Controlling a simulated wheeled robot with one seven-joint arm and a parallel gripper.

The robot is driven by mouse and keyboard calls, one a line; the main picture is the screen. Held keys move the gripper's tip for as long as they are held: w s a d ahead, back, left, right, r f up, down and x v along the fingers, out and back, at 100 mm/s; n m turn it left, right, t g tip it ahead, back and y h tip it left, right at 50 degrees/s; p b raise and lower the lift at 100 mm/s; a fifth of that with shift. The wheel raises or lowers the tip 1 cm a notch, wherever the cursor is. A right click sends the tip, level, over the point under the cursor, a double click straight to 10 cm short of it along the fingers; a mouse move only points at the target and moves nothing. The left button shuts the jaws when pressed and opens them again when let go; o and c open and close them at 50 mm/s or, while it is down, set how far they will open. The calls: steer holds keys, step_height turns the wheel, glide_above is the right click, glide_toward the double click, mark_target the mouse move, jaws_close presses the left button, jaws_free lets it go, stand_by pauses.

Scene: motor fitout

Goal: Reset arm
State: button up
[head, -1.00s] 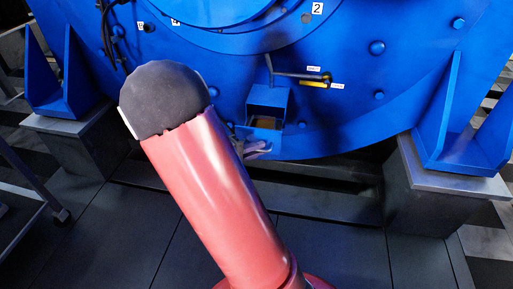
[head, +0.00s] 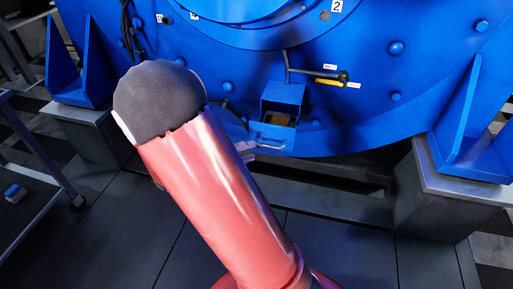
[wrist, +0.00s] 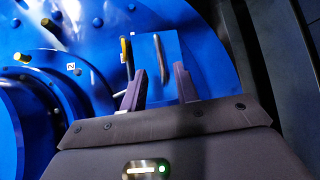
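My gripper (wrist: 159,74) shows in the wrist view with its two dark fingers apart and nothing visible between the tips. Beyond the fingers is a blue box (wrist: 172,48) with a metal bar handle. In the head view, my red arm with its dark grey joint cover stands in front of the big blue motor housing (head: 400,90) and hides most of the gripper. A small light part, perhaps a fingertip, shows beside the arm, just left of the box's handle. The open blue box (head: 282,98) has something brownish inside.
A lever with a yellow-handled piece (head: 329,81) is on the housing above the box. Blue brackets on grey plinths (head: 455,180) stand at both sides. A cart (head: 40,190) stands at the left. Dark floor (head: 110,235) is clear in front.

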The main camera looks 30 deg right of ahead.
steer(key=shift+s+a+r, duration=0.1)
stand_by(0.5)
steer(key=s+a+r+t+y+p, duration=0.3)
steer(key=s+a+r+y+p, duration=0.2)
steer(key=r+y, duration=0.3)
steer(key=s+a+r+t+y+p, duration=0.4)
steer(key=s+a+r+y, duration=0.4)
steer(key=r, duration=0.5)
steer(key=shift+s+r+m+p, duration=0.15)
steer(key=shift+s+m+p, duration=0.15)
steer(key=shift+p, duration=0.45)
